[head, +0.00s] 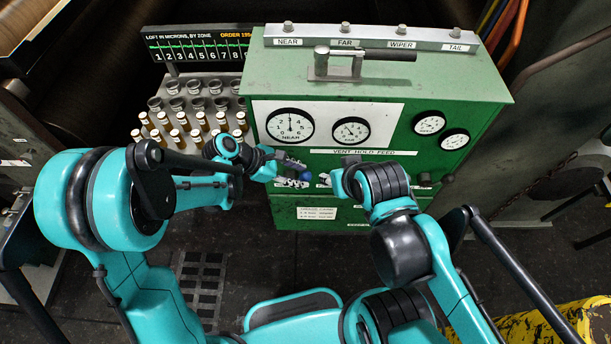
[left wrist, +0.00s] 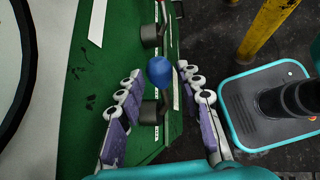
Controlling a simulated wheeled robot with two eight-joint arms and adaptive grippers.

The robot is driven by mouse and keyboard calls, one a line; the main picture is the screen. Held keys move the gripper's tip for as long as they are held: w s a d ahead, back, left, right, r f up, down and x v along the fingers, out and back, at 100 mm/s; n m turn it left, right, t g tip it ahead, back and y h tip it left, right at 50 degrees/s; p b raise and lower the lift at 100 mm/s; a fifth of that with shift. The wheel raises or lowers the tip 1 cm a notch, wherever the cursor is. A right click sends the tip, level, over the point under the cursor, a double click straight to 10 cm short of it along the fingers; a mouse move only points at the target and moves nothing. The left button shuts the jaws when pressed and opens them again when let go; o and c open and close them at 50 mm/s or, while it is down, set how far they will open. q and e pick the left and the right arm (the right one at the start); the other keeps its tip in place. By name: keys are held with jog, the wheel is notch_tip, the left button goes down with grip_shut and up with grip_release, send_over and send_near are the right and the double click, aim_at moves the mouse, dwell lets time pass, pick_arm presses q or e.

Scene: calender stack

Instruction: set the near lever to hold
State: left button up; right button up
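The green cabinet (head: 400,80) has a panel labelled VENT HOLD FEED. A blue lever knob (head: 304,175) is in front of the panel, below the NEAR gauge (head: 290,126). In the left wrist view the blue knob (left wrist: 159,71) lies between the spread fingers of my left gripper (left wrist: 160,92), with gaps on both sides. My left gripper (head: 292,172) hides much of the lever and its slot in the head view, so its setting cannot be read. My right gripper (head: 345,178) is just right of there, at the panel front; its fingers are mostly hidden.
A FAR gauge (head: 351,131) and two smaller dials are on the cabinet. A black handle (head: 388,55) is on its top. A rack of sample bottles (head: 178,118) stands left of it. A yellow guard (head: 560,325) is at the lower right.

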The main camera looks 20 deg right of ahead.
aim_at(301, 175)
pick_arm(q)
jog(key=shift+x, duration=0.85)
jog(key=shift+d+f, duration=0.5)
grip_shut()
